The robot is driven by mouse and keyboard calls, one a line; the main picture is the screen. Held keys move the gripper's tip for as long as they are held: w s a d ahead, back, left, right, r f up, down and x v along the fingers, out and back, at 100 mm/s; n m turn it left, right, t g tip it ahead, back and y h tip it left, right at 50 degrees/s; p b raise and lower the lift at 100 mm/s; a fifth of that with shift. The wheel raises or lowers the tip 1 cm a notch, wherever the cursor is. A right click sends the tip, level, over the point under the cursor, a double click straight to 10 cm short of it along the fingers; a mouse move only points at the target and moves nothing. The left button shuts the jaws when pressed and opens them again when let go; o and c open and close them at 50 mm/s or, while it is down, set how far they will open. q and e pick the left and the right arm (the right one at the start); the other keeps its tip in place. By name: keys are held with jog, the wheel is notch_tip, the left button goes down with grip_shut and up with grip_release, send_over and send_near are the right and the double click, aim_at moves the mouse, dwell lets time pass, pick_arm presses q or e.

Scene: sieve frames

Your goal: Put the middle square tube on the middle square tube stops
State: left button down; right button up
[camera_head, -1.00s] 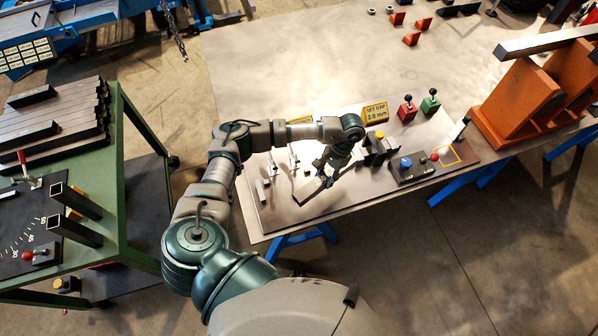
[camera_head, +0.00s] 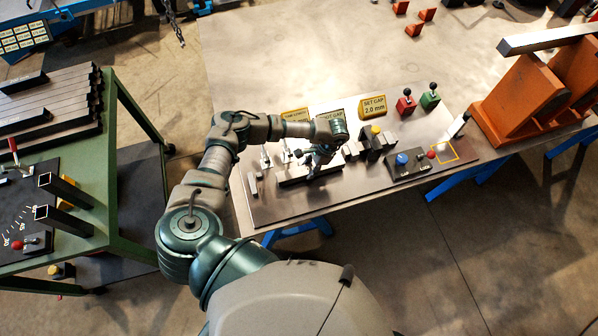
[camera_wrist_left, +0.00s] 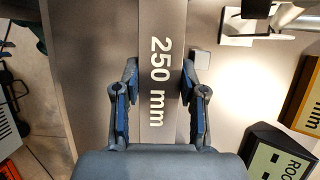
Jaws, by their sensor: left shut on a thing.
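A grey square tube (camera_wrist_left: 155,20) marked "250 mm" runs between the fingers of my left gripper (camera_wrist_left: 157,98) in the left wrist view. A small pale block (camera_wrist_left: 200,60) shows beside the tube in the left wrist view. My right gripper is not in view.
A control box with a blue knob (camera_head: 402,160) is to the right, beyond a black block (camera_head: 376,143). A green cart (camera_head: 127,190) with tubes stands left.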

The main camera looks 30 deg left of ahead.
aim_at(300, 172)
pick_arm(q)
jog(key=shift+s+a+r, duration=0.15)
jog(key=shift+s+a, duration=0.05)
jog(key=shift+s, duration=0.1)
jog(key=s+a+p, duration=0.1)
jog(key=s+p, duration=0.1)
jog(key=shift+s+a+f+p, duration=0.2)
jog(key=shift+s+a+p, duration=0.1)
jog(key=shift+s+a, duration=0.1)
jog(key=shift+w+a+f, duration=0.1)
jog(key=shift+f, duration=0.25)
jog(key=shift+a+f, duration=0.1)
jog(key=c, duration=1.1)
grip_release()
jog(key=shift+f, duration=0.1)
jog(key=o, duration=0.4)
jog(key=shift+o, duration=0.2)
jog(key=b+v, duration=0.2)
jog(key=v, duration=1)
